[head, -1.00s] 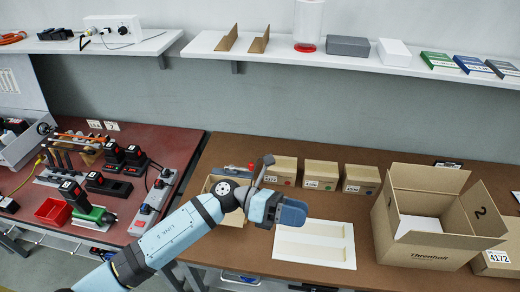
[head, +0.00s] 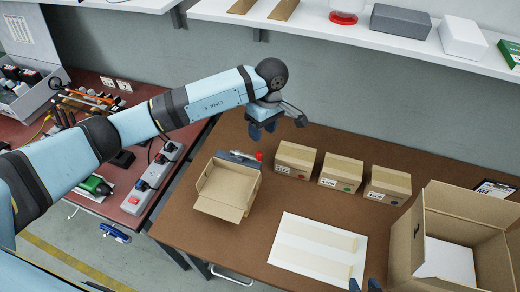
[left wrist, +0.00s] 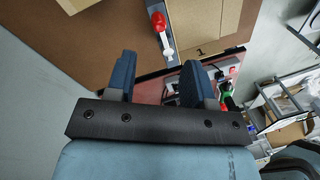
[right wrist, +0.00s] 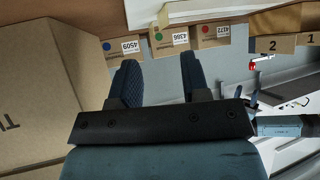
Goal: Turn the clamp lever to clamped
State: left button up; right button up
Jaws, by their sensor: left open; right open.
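The clamp lever has a red knob (head: 258,155) at the back of the brown table, behind the open small carton. In the left wrist view the knob (left wrist: 158,20) sits on a white arm attached to a grey bar (left wrist: 168,42). The red knob (right wrist: 252,65) is small in the right wrist view. My left gripper (head: 262,129) is open and empty, above and behind the lever in the head view; the lever lies beyond its fingertips (left wrist: 158,68) in the wrist view. My right gripper (head: 365,285) is open and empty (right wrist: 160,66), by the white board.
The open small carton (head: 226,190) stands in front of the clamp. Several closed small boxes (head: 341,172) line the table's back. A white board (head: 318,248) lies flat. A large open carton (head: 450,240) stands at right. The wall shelf (head: 300,25) runs behind.

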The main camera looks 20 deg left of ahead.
aim_at(259, 153)
pick_arm(q)
jog(key=f, duration=0.6)
jog(key=s+f+p, duration=0.1)
jog(key=f, duration=0.2)
jog(key=shift+a, duration=0.3)
grip_shut()
